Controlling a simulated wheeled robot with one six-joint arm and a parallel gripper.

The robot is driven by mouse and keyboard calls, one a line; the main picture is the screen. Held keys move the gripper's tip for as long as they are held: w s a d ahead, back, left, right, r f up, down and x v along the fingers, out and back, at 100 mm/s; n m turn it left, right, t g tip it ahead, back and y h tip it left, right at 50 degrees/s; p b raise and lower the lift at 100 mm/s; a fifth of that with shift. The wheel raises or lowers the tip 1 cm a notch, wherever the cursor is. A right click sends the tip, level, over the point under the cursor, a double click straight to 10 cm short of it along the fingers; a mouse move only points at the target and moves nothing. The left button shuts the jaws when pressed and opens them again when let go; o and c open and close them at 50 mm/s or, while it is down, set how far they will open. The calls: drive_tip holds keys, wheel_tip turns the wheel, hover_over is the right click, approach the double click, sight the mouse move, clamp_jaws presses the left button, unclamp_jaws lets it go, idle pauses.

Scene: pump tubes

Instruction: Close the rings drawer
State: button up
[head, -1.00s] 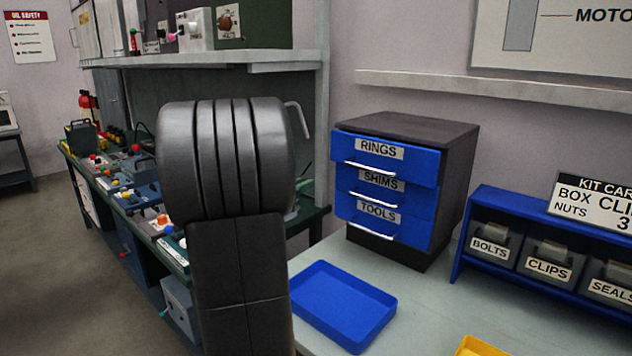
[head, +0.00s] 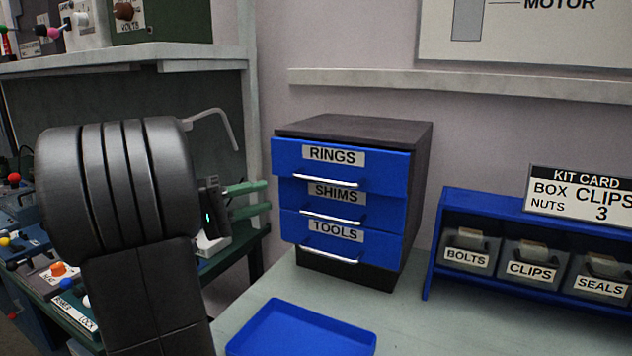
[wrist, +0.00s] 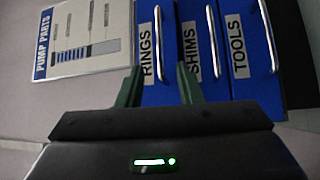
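The rings drawer (head: 385,172) is the top blue drawer of a dark cabinet (head: 412,205). It sticks out a little past the drawers below and has a silver handle (head: 330,181). In the wrist view the rings drawer (wrist: 156,95) lies sideways, ahead of my fingers, with its handle (wrist: 159,40) above the fingertips. My gripper (head: 267,198) has green fingers and is left of the cabinet in the head view, pointing right. In the wrist view my gripper (wrist: 159,70) has its fingers apart with nothing held between them. No contact with the drawer shows.
The shims drawer (head: 295,193) and tools drawer (head: 376,245) look shut below. A blue tray (head: 300,330) lies on the bench in front of the cabinet. A blue bin rack (head: 432,245) stands to the right. A pump parts sheet (wrist: 90,35) shows in the wrist view.

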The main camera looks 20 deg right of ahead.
sight(320, 182)
drive_tip(key=d, duration=0.4)
drive_tip(key=s+d+r+p, duration=0.1)
drive_tip(key=d, duration=0.4)
drive_tip(key=d+r, duration=0.1)
drive_tip(key=d, duration=0.3)
drive_tip(key=shift+s+d, duration=0.25)
drive_tip(key=shift+d, duration=0.1)
drive_tip(key=shift+c, duration=0.3)
clamp_jaws()
